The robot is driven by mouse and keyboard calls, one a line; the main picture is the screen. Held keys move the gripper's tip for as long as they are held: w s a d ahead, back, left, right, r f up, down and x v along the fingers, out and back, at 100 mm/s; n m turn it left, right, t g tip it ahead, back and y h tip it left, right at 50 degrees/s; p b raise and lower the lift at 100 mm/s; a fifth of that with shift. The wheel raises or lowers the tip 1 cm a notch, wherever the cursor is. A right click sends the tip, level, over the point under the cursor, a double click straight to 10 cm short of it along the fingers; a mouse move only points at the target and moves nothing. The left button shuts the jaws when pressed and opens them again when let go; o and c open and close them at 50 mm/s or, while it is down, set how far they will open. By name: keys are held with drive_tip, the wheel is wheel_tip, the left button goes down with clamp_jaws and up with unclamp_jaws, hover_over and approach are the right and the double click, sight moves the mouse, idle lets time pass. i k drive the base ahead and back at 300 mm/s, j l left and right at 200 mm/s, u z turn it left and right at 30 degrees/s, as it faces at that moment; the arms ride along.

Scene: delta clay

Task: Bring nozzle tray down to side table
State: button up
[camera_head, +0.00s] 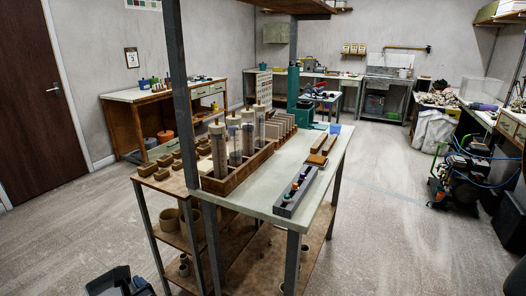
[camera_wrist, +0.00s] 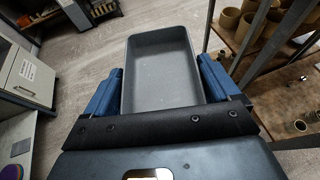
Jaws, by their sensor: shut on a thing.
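My gripper (camera_wrist: 160,70) is shut on a grey rectangular tray (camera_wrist: 161,95) in the wrist view. Its two blue fingers press on the tray's left and right sides. The tray looks empty and is held over the floor, beside a wooden shelf. I cannot tell whether it is the nozzle tray. In the head view, a dark part of my gripper seems to show at the bottom left (camera_head: 120,282). A long grey holder with several small coloured-topped pieces (camera_head: 297,192) lies on the pale worktop (camera_head: 262,190). Which table is the side table is unclear.
Metal posts (camera_head: 181,90) rise at the worktop's edge. A wooden rack (camera_head: 240,160) of clear tubes stands on it; pots (camera_wrist: 229,24) sit on the shelf below. A wooden bench (camera_head: 150,110) stands at the back left. Open floor (camera_head: 385,215) lies right of the worktop.

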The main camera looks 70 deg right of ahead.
sight(295, 147)
drive_tip(key=j+z, duration=0.25)
drive_tip(key=k+j+z, duration=0.25)
drive_tip(key=j+z, duration=0.2)
drive_tip(key=j, duration=0.2)
drive_tip(key=k+l+z, duration=0.2)
drive_tip(key=l+z, duration=0.25)
drive_tip(key=i+l+z, duration=0.15)
drive_tip(key=z, duration=0.15)
drive_tip(key=i+l+z, duration=0.45)
drive_tip(key=i, duration=0.2)
